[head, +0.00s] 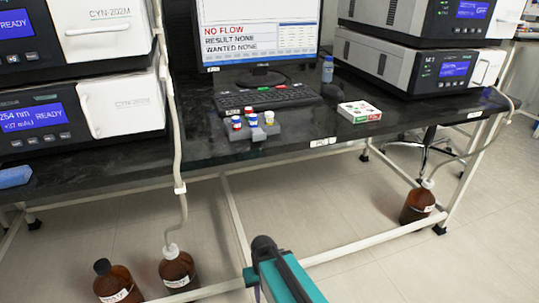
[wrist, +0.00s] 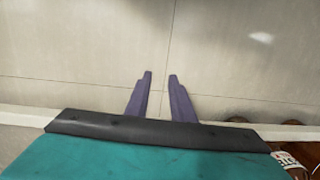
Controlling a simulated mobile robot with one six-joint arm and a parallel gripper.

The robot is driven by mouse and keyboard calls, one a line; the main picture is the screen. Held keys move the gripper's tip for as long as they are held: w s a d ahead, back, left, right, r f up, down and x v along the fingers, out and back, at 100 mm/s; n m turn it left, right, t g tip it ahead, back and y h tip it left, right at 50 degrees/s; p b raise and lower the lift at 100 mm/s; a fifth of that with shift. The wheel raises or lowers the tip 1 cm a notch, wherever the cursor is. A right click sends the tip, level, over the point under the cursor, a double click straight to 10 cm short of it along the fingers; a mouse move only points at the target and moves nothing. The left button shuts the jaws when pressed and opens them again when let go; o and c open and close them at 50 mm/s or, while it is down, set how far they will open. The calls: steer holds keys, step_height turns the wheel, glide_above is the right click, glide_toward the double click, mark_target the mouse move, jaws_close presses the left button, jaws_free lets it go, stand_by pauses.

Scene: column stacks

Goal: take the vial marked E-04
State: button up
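Several small vials with coloured caps stand in a dark grey rack (head: 250,132) on the black bench in the head view. Their caps are red, white, blue and yellow; one is a blue-capped vial (head: 253,119). The markings are too small to read, so I cannot tell which is E-04. In the head view my arm shows at the bottom centre, low in front of the bench and well away from the rack. In the wrist view my gripper (wrist: 159,78) has its two purple fingers apart, with only floor tiles between and beyond them.
A keyboard (head: 266,98) and monitor (head: 262,35) stand behind the rack. Brown bottles (head: 178,268) stand on the floor, with a tube (head: 178,150) rising from one past the bench edge. Instrument stacks flank the bench.

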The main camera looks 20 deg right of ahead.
steer(key=s+r+g+p, duration=0.1)
steer(key=s+r+p, duration=0.5)
steer(key=r+p, duration=0.7)
steer(key=s+r+g+p, duration=0.1)
steer(key=s+r+p, duration=0.6)
steer(key=r+p, duration=0.6)
steer(key=s+d+r+g+p, duration=0.1)
steer(key=s+r+p, duration=0.6)
steer(key=r+p, duration=0.7)
steer(key=g+p, duration=0.1)
steer(key=p, duration=1.1)
steer(key=shift+s+h, duration=0.25)
steer(key=shift+h, duration=0.05)
steer(key=shift+d, duration=0.2)
